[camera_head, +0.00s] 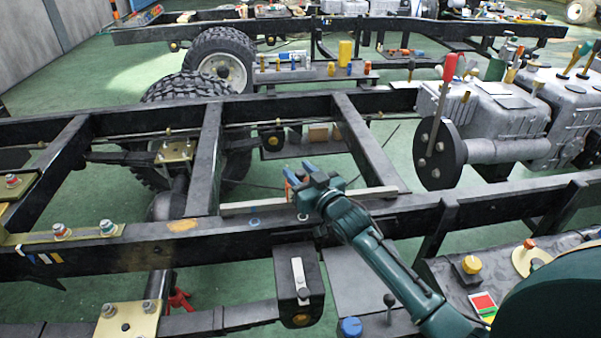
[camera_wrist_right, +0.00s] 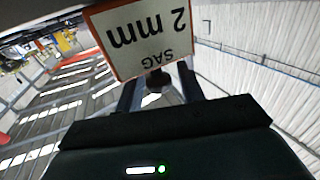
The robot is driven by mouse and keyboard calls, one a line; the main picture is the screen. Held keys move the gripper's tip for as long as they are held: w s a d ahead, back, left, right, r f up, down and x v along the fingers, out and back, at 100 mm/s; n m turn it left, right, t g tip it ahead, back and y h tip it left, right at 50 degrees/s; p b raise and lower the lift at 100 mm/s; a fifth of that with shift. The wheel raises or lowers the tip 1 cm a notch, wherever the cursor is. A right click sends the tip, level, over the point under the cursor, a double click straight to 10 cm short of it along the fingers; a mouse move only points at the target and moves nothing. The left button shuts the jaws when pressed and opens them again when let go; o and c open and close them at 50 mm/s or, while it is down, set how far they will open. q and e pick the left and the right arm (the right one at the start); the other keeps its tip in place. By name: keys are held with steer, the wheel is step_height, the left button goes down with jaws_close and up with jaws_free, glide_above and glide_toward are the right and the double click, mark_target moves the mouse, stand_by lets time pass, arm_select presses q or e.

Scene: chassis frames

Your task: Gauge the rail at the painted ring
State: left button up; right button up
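My right gripper (camera_head: 300,177) is over the near chassis rail (camera_head: 130,250), its blue fingers apart in the head view. A long pale bar (camera_head: 260,208) lies along the rail there, partly hidden by my gripper. A blue painted ring (camera_head: 254,222) shows on the rail just below the bar. In the right wrist view, a white card (camera_wrist_right: 146,36) reads "SAG 2 mm" upside down and covers the fingertips. A dark round piece (camera_wrist_right: 156,82) sits between the fingers; I cannot tell whether they grip it. My left gripper is out of view.
An ochre patch (camera_head: 183,225) marks the rail to the left. Crossmembers (camera_head: 207,150) span to the far rail, and a grey engine (camera_head: 500,115) stands at the right. A blue knob (camera_head: 351,327) and a yellow cap (camera_head: 471,264) are near my right arm.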

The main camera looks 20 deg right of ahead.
jaws_close()
steer(key=shift+a, duration=0.1)
steer(key=w+a, duration=0.1)
steer(key=a, duration=0.2)
steer(key=w+a, duration=0.1)
steer(key=a, duration=0.7)
steer(key=shift+w+a, duration=0.2)
steer(key=shift+w, duration=0.2)
steer(key=shift+o, duration=0.6)
jaws_free()
steer(key=s+d+p, duration=0.1)
steer(key=s+d, duration=0.1)
steer(key=s, duration=1.1)
steer(key=shift+d, duration=0.1)
